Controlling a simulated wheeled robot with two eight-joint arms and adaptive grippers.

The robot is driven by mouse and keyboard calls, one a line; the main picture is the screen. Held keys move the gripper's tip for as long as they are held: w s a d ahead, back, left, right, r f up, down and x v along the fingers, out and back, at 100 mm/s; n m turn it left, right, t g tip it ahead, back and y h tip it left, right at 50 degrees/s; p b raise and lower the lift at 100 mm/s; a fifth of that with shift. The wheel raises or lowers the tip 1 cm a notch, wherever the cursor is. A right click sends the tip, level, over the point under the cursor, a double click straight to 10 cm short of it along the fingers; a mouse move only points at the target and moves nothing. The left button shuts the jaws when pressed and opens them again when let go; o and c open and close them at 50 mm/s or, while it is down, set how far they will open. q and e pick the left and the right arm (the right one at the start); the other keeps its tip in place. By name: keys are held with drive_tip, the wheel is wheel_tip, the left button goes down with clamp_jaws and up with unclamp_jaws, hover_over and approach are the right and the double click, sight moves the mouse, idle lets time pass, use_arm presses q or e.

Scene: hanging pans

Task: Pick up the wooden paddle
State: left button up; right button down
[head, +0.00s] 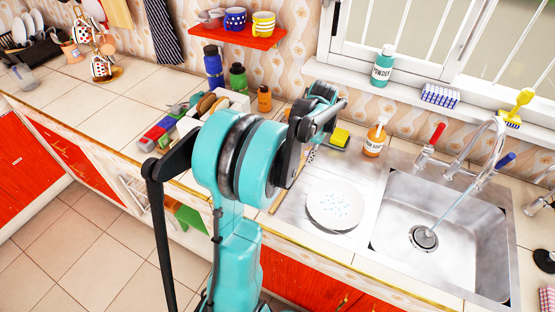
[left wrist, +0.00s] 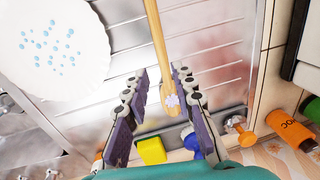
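The wooden paddle (left wrist: 158,45) lies on the ribbed steel drainboard in the left wrist view. It is long and thin, with a pale flower pattern at its near end. In the head view the left gripper (head: 318,115) is over the back of the drainboard. Part of the paddle (head: 277,203) shows there beside my arm, which hides the rest. My right gripper is not in view.
A white speckled plate (head: 335,204) lies on the drainboard, left of the sink (head: 440,225). An orange soap bottle (head: 375,138) and a yellow sponge (head: 340,137) stand behind. The far-left counter has free room.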

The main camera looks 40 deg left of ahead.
sight(298, 170)
use_arm(q)
wheel_tip(298, 170, down, 3)
drive_tip(key=shift+s+a+r+b, duration=0.1)
drive_tip(key=shift+r+b, duration=0.05)
drive_tip(key=shift+b, duration=0.4)
drive_tip(key=f+b, duration=0.1)
drive_tip(key=f, duration=0.1)
drive_tip(key=a+f+b, duration=0.1)
drive_tip(key=f, duration=0.2)
drive_tip(key=shift+r, duration=0.15)
clamp_jaws()
